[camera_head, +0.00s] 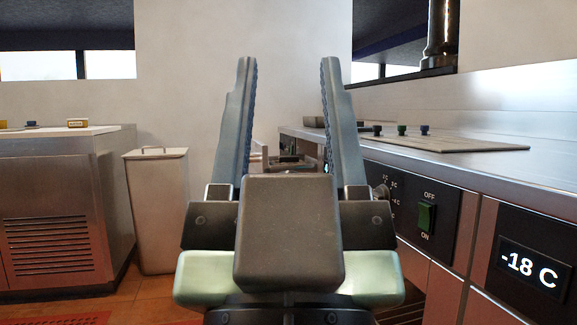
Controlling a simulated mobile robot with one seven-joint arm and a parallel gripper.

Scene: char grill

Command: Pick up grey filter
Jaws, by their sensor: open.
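My gripper (288,62) is open, its two long ribbed fingers pointing up and away in the middle of the view. Nothing is between the fingertips. I cannot clearly make out the grey filter. A small grey tray-like thing (290,164) shows low between the fingers, further off, partly hidden by my gripper. A small grey block-like item (314,121) sits at the far edge of the right counter, partly behind the right finger. I cannot tell whether either is the filter.
A steel counter (480,165) runs along the right, with small knobs, a green switch (427,217) and a display (528,265) reading -18 C. At left stand a steel cabinet (55,210) and a tall pale bin (160,215). Tiled floor shows between bin and gripper.

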